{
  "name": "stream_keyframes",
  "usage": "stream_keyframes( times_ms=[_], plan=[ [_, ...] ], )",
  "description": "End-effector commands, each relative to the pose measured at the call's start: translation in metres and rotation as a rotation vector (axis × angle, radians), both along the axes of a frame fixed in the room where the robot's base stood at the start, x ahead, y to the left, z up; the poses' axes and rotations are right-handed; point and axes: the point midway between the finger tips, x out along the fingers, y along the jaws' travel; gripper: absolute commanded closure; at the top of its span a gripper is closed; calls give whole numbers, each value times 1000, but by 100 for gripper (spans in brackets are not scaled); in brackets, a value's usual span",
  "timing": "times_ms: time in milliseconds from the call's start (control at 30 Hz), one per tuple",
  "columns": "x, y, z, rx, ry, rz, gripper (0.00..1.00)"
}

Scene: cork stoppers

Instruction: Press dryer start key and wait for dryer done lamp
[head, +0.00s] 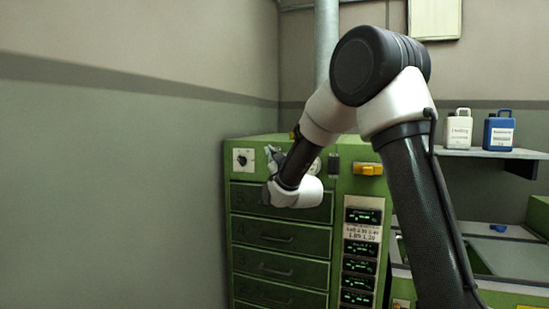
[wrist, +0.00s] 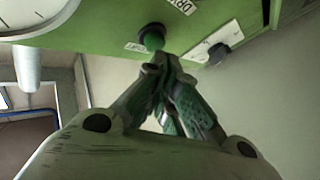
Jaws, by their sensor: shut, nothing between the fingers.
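The green dryer cabinet (head: 281,219) stands against the wall in the head view, with a stack of drawers below its top control strip. A round green key (wrist: 152,38) with a dark collar sits on that strip in the wrist view, beside a small white label (wrist: 135,47). I take it as the start key. My gripper (wrist: 160,60) is shut and empty, its fingertips right at the key; I cannot tell whether they touch it. In the head view my gripper (head: 271,155) is at the strip and hides the key. I cannot make out a done lamp in either view.
A black knob on a white plate (head: 243,159) sits left of my gripper; a round dial (head: 316,165) is to its right. A yellow switch (head: 367,169) and several green-lit displays (head: 362,216) are further right. Two jugs stand on a shelf (head: 490,153).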

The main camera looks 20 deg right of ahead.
Motion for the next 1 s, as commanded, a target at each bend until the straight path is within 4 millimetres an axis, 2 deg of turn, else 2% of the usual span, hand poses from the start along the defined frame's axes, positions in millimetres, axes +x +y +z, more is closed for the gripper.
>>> stream_keyframes(
  times_ms=[1000],
  plan=[
    [6, -5, -1, 1, 1, 0, 100]
  ],
)
